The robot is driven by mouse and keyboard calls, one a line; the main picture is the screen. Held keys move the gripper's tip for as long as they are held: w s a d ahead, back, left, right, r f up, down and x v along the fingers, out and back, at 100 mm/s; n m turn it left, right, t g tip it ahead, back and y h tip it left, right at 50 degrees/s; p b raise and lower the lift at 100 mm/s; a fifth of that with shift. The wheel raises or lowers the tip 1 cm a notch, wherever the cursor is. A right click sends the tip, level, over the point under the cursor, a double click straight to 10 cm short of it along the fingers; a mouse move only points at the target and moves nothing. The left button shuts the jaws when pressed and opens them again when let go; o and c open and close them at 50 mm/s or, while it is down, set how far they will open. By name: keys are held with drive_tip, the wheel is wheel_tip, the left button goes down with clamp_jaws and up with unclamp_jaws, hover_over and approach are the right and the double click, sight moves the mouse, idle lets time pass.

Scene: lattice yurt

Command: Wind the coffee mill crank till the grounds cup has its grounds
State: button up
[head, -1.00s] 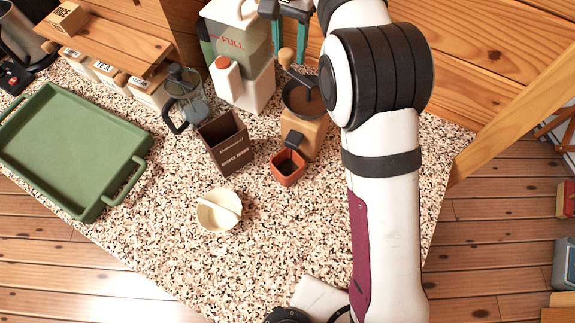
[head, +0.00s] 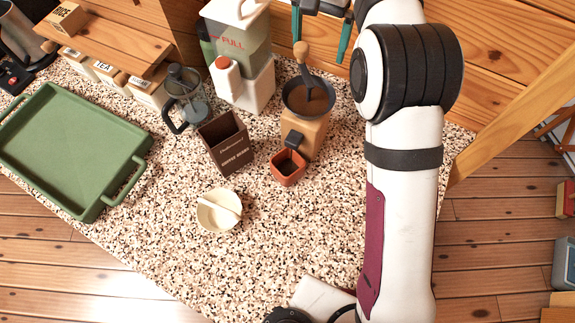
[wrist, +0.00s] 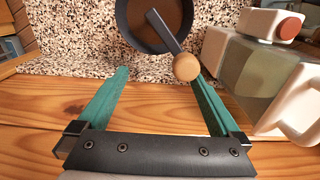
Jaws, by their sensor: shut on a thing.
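The coffee mill (head: 308,133) has a wooden body and a dark round hopper with brown contents. Its crank (head: 305,75) ends in a wooden knob pointing to the back left; the knob (wrist: 186,67) also shows in the wrist view. My gripper (head: 321,38) is behind the mill, its teal fingers partly cut off by the head view's top edge. The orange-red grounds cup (head: 288,178) stands at the mill's front, dark inside; I cannot tell how full.
A brown coffee box (head: 227,150), a french press (head: 187,95) and a dispenser marked FULL (head: 240,65) stand left of the mill. A cream bowl (head: 209,215) is in front, a green tray (head: 60,150) far left. The counter's front is mostly clear.

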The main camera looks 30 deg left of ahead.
drive_tip(key=shift+s+d, duration=0.15)
drive_tip(key=shift+d, duration=0.3)
drive_tip(key=shift+s+d, duration=0.25)
drive_tip(key=shift+d, duration=0.95)
drive_tip(key=shift+s+d, duration=0.25)
drive_tip(key=shift+s+d+r, duration=0.1)
drive_tip(key=shift+s+d, duration=0.5)
drive_tip(key=shift+d, duration=0.25)
clamp_jaws()
drive_tip(key=shift+d, duration=0.2)
drive_tip(key=shift+s+d, duration=0.4)
drive_tip(key=shift+s, duration=0.25)
drive_tip(key=shift+s+d, duration=0.35)
drive_tip(key=shift+s, duration=0.3)
